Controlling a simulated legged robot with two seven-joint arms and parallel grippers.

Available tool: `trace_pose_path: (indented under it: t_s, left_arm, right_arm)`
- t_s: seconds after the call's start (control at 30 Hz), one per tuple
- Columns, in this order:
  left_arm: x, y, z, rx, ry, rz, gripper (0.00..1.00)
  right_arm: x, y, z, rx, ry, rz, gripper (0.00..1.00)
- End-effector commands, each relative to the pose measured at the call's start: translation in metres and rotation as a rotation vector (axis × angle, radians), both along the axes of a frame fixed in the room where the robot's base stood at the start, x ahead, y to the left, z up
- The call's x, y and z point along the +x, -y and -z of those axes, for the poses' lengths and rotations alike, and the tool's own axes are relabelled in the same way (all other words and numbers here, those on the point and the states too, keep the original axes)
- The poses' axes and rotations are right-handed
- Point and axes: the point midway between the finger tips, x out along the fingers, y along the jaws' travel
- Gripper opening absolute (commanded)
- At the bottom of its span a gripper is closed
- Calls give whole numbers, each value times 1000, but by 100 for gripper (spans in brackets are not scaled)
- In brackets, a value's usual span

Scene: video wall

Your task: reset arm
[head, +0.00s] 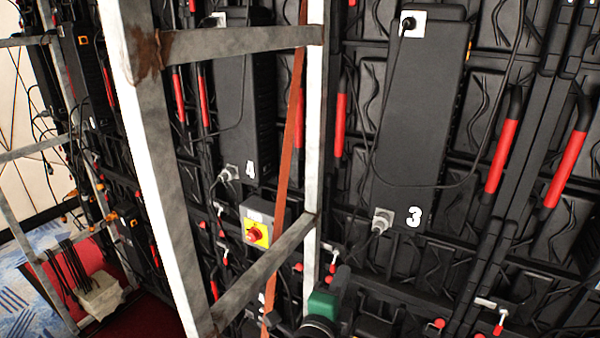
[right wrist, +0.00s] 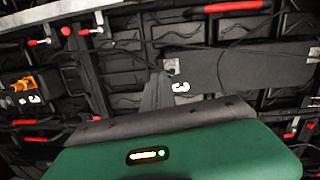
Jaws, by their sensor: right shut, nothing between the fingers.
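My right gripper (head: 341,280) shows at the bottom middle of the head view, with its green housing and dark fingers pointing up toward the video wall. It is shut and empty. In the right wrist view, its grey fingers (right wrist: 158,92) stand closed beyond the green housing, in front of the black panel marked 3. The panel marked 3 (head: 420,120) hangs on the back of the wall above and right of the gripper. My left gripper is not in view.
A metal frame (head: 165,190) stands at the left and middle. Panel 4 (head: 237,100) is behind the frame. Red handles (head: 501,155) and loose cables cover the wall. A pale bundle (head: 100,292) lies at the lower left.

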Motion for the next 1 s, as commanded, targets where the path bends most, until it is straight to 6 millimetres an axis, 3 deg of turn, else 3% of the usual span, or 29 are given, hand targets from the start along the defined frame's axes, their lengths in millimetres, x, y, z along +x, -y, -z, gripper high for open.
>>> trace_pose_path:
  t_s: [0.1, 0.17, 0.23, 0.3, 0.4, 0.5, 0.6, 0.7, 1.0]
  left_arm:
    - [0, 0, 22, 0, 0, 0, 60]
    - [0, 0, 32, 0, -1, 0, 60]
    - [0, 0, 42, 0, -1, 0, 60]
    - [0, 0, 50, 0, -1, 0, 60]
    - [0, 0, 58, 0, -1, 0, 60]
    - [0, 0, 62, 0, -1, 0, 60]
    - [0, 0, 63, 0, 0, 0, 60]
    - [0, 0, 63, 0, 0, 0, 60]
    - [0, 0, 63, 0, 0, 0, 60]
  right_arm:
    - [20, -3, 59, -183, -249, -259, 0]
    - [15, -6, 100, -324, -422, -437, 0]
    - [-8, -3, 152, -498, -634, -648, 0]
    - [-49, 10, 201, -656, -844, -850, 0]
    - [-110, 37, 247, -819, -1085, -1082, 0]
    - [-159, 61, 271, -910, -1251, -1244, 0]
    - [-185, 75, 279, -952, -1339, -1333, 0]
    - [-193, 80, 281, -963, -1365, -1361, 0]
    - [-192, 79, 280, -962, -1363, -1359, 0]
